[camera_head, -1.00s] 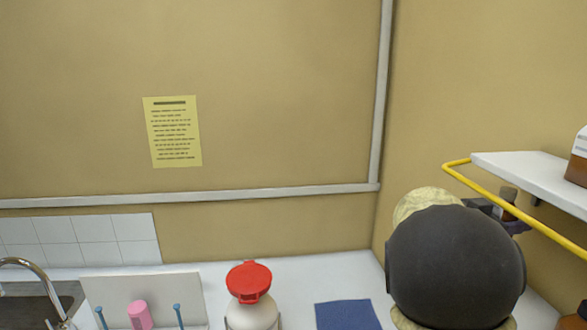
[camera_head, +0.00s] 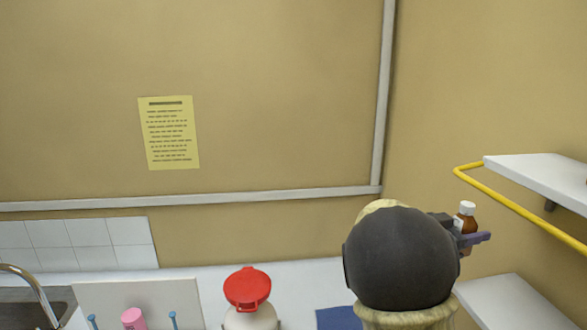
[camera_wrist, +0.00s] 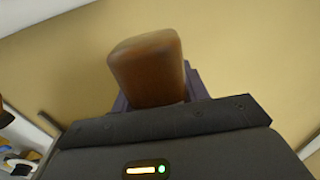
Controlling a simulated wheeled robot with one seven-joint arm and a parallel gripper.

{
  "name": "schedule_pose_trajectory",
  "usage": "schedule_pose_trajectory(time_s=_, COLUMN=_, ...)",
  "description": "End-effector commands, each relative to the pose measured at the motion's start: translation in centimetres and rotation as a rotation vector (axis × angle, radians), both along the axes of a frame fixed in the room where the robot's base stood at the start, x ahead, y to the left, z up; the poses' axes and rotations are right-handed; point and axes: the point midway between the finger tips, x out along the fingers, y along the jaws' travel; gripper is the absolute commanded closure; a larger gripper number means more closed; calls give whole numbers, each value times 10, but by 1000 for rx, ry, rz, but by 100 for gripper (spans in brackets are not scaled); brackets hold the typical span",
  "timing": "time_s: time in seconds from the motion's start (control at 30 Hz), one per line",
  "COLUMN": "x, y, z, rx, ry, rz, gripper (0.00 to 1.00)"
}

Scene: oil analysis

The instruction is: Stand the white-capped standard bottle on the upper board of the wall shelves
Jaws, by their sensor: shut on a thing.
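The standard bottle (camera_head: 468,224) is brown with a white cap and stands roughly upright in the head view. My gripper (camera_head: 474,239) is shut on it and holds it in the air. The wrist view shows its brown body (camera_wrist: 147,70) between my purple fingers; the cap does not show there. The white upper board (camera_head: 545,176) of the wall shelves is at the right. The bottle is left of that board and apart from it, with its cap a little lower than the board in the picture. My dark wrist hides what lies behind it.
A yellow rail (camera_head: 505,203) runs along the upper board's front. A white lower board (camera_head: 510,308) is below. The visible part of the upper board is bare. A red-capped bottle (camera_head: 247,289) and a blue mat (camera_head: 338,318) are on the counter.

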Motion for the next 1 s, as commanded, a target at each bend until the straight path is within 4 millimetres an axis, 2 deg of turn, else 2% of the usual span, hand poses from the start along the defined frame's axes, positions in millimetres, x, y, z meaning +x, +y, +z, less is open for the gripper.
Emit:
schedule_pose_trajectory(time_s=0.17, x=25, y=27, z=-44, rx=-1, ry=8, rz=86, gripper=82)
schedule_pose_trajectory(time_s=0.33, x=51, y=67, z=-104, rx=-2, ry=13, rz=249, gripper=82)
schedule_pose_trajectory(time_s=0.5, x=68, y=104, z=-160, rx=-2, ry=14, rz=431, gripper=82)
schedule_pose_trajectory(time_s=0.7, x=77, y=142, z=-221, rx=-2, ry=16, rz=637, gripper=82)
schedule_pose_trajectory(time_s=1.0, x=74, y=191, z=-305, rx=-3, ry=13, rz=919, gripper=82)
